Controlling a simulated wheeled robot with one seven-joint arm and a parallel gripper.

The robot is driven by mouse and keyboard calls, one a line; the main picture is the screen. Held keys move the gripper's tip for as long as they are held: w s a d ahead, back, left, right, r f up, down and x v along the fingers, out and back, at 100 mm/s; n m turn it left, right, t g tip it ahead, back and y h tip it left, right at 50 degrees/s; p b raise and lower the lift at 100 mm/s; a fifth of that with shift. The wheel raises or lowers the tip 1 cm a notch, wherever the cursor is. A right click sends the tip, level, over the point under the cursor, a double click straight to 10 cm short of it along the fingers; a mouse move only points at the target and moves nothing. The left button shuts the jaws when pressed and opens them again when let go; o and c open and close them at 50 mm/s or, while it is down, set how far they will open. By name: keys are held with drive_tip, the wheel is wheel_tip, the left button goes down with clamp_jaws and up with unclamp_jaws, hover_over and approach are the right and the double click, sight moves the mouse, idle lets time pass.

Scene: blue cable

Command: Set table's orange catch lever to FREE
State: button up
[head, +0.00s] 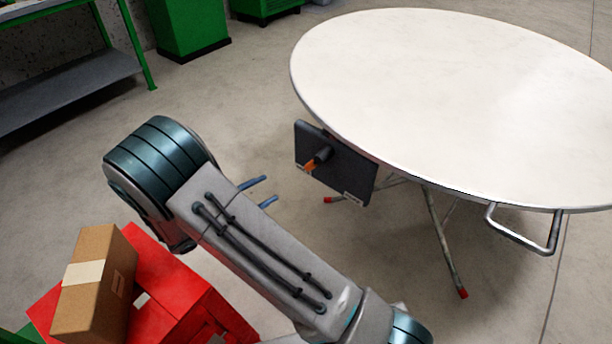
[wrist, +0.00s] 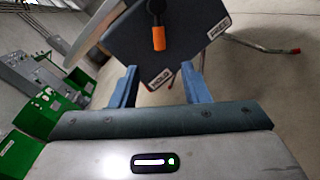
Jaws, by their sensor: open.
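The table (head: 450,90) is round and white, with a dark catch plate (head: 348,178) hanging under its near left edge. On the plate is a black lever with an orange tip (head: 311,165); in the wrist view the orange tip (wrist: 158,38) points down toward a label that seems to read HOLD (wrist: 160,80). The FREE label (wrist: 218,30) is up and to the right of it. My gripper (head: 264,190) is open and empty, left of the plate and apart from it. In the wrist view its two blue fingers (wrist: 159,72) stand either side of the HOLD label, short of the lever.
A folding metal leg (head: 445,240) and a bar handle (head: 525,240) are under the table. A red crate (head: 185,300) with a cardboard box (head: 95,285) stands at lower left. Green bins (head: 187,28) and a shelf (head: 65,85) are behind. Floor between is clear.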

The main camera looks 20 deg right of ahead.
sight(308, 167)
drive_tip(key=b+x, duration=0.2)
drive_tip(key=x, duration=1.1)
drive_tip(key=shift+w+d+b, duration=0.3)
drive_tip(key=shift+b, duration=0.05)
clamp_jaws()
